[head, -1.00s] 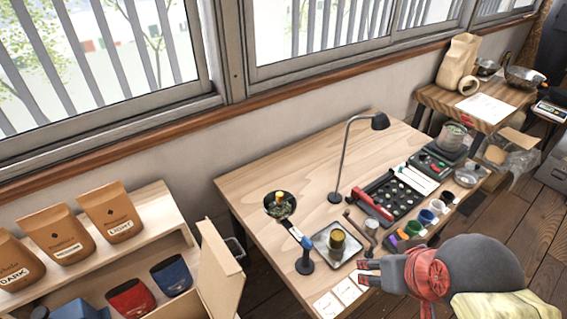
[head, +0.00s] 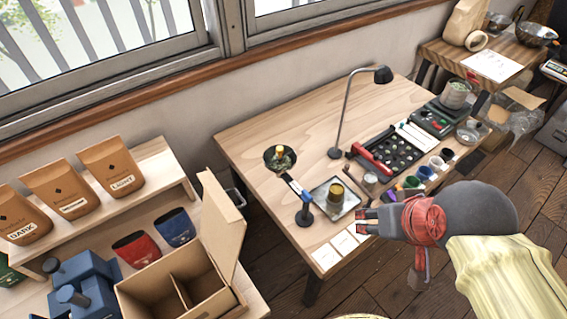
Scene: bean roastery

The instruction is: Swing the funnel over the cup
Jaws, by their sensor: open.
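The funnel (head: 280,158) is a dark bowl with a yellow piece at its middle, at the left back of the workbench. The cup (head: 336,195) is brass-coloured and stands upright on a square metal tray (head: 351,208), right of the post. The funnel is off to the cup's back left, not above it. My gripper (head: 359,221) is open and empty, at the front right of the tray and apart from the post, funnel and cup.
A desk lamp (head: 344,105) rises behind the tray. A black sample board (head: 388,150) and several coloured cups (head: 412,182) lie to the right. White cards (head: 344,243) line the front edge. An open cardboard box (head: 180,285) stands at lower left. The back left bench top is bare.

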